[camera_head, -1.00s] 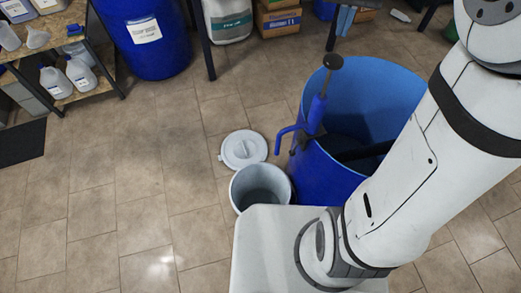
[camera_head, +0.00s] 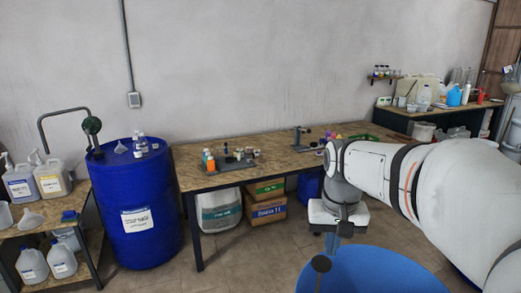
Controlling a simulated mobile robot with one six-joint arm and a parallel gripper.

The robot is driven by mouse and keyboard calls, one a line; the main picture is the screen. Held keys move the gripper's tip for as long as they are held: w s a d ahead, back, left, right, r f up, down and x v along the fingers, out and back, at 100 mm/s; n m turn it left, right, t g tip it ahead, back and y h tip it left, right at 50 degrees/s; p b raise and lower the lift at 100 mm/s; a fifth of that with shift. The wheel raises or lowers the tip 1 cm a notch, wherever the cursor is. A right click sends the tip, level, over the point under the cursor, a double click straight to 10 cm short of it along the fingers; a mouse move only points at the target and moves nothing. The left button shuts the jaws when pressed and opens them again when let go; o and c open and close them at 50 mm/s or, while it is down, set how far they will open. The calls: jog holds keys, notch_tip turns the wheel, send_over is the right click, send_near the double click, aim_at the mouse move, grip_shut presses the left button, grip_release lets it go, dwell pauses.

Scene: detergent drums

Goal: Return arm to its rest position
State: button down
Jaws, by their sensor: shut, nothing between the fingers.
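My white arm reaches in from the right edge of the head view. Its grey wrist bends down to a white hand with dark parts. My gripper (camera_head: 338,232) is at the lower end of that hand, pointing down. It is small and partly lost against what is behind it, and it is shut with nothing seen in it.
A workbench (camera_head: 225,183) with small bottles stands along the wall, boxes (camera_head: 268,210) beneath it. A closed blue drum (camera_head: 139,215) stands at its left, beside a shelf (camera_head: 22,232) with jugs. Another bench (camera_head: 425,112) is at back right. Some floor (camera_head: 240,265) is clear.

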jog(key=s+f+t, duration=0.1)
jog(key=s+f, duration=0.2)
jog(key=s, duration=0.3)
jog(key=s+f+n+t+b, duration=0.1)
jog(key=s+f, duration=0.2)
jog(key=s, duration=0.4)
jog(key=shift+s+f, duration=0.15)
jog(key=shift+f, duration=0.2)
jog(key=shift+d, duration=0.1)
